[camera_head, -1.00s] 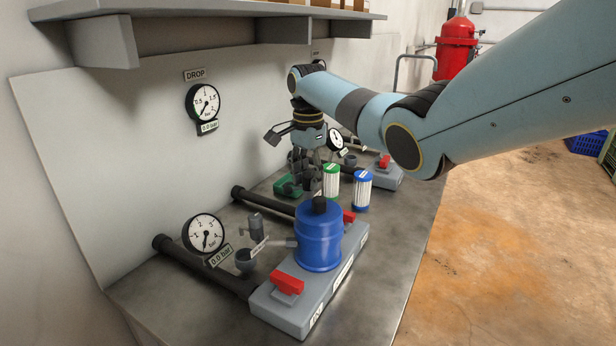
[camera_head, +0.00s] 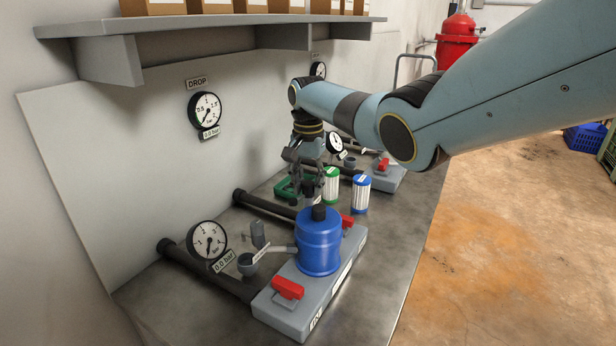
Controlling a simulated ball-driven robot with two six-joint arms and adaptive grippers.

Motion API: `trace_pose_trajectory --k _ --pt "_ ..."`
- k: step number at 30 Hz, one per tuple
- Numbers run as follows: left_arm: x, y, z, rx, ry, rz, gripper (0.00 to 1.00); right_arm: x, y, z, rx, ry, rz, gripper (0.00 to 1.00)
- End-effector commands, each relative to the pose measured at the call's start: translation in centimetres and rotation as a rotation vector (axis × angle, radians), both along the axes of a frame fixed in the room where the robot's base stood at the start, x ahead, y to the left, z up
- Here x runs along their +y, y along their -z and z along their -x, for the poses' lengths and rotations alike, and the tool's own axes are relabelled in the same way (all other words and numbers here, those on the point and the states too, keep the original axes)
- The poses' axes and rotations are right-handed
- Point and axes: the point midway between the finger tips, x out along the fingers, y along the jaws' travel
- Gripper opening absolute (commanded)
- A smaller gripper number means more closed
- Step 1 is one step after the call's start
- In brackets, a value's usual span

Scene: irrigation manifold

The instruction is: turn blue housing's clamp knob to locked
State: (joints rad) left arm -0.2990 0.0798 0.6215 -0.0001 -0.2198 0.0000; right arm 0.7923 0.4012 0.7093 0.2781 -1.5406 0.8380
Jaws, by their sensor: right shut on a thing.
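The blue housing (camera_head: 318,252) stands upright on a grey manifold block at the front of the bench. Its black clamp knob (camera_head: 319,213) sits on top. My right gripper (camera_head: 312,197) reaches down from above and behind, its fingers close together at the knob's top; it is shut on the knob, though the exact contact is small and dark. Which way the knob points is too small to tell. My left gripper is not in view.
Red valve handles (camera_head: 288,288) sit on the manifold block (camera_head: 275,312). Green-capped (camera_head: 331,186) and blue-capped (camera_head: 361,195) white cartridges stand behind the housing. A pressure gauge (camera_head: 207,240) is at left. A shelf (camera_head: 225,25) overhangs the bench. Open floor lies right.

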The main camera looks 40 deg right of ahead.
Motion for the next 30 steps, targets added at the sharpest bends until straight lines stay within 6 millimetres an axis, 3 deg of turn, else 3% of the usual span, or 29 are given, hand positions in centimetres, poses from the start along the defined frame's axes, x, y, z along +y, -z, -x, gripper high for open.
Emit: trace_pose_trajectory --k 12,30 --pt "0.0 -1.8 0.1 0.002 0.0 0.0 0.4 0.1 0.4 0.4 0.011 -0.393 -0.005 0.0" --pt "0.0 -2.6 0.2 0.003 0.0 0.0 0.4 0.1 0.5 0.4 0.009 -0.922 -0.006 0.0"
